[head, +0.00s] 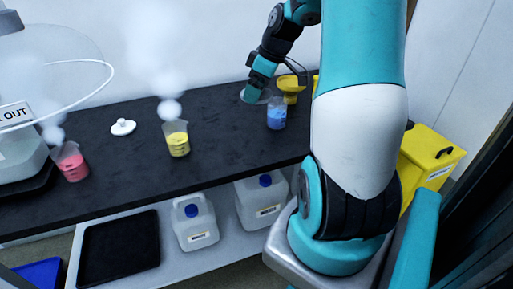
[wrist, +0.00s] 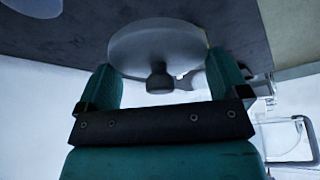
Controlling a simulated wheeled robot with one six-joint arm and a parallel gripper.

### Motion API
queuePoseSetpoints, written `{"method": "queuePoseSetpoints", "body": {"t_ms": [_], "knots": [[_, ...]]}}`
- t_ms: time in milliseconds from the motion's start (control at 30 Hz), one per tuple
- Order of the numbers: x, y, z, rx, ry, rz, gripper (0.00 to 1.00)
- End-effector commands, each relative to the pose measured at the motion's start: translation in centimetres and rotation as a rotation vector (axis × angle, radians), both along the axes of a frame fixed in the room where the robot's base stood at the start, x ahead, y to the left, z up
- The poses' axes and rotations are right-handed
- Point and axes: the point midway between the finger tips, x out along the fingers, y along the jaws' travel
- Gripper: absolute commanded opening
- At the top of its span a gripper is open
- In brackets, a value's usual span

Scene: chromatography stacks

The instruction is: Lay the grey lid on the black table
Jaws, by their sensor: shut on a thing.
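The grey lid (wrist: 150,42) is a round disc with a dark knob, held between the two teal fingers of my gripper (wrist: 162,68) in the wrist view. In the head view the lid (head: 246,97) shows as a thin grey disc under my gripper (head: 258,92), at the back right of the black table (head: 225,150). I cannot tell whether the lid touches the tabletop. The black table also fills the top of the wrist view (wrist: 85,30).
A blue-filled beaker (head: 276,115) stands close right of the lid, with a yellow funnel (head: 290,86) behind it. A yellow-filled beaker (head: 177,141), a white lid (head: 123,127) and a pink-filled beaker (head: 72,164) stand farther left. The table's front middle is clear.

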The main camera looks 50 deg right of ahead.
Motion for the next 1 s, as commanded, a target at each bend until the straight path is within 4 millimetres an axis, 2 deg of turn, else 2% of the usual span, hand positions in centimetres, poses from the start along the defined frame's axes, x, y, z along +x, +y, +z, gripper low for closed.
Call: {"method": "queuePoseSetpoints", "body": {"t_ms": [33,200,400,633,833,1000], "knots": [[0.0,0.1,-1.7,0.007,0.006,-0.001,0.7],[0.0,0.2,-6.6,0.007,0.006,-0.001,0.7],[0.0,0.1,-11.3,0.005,0.004,-0.001,0.7],[0.0,0.1,-13.5,0.002,0.002,-0.002,0.7],[0.0,0.1,-16.5,0.004,0.003,-0.001,0.7],[0.1,0.1,-17.1,0.0,0.0,-0.001,0.7]]}}
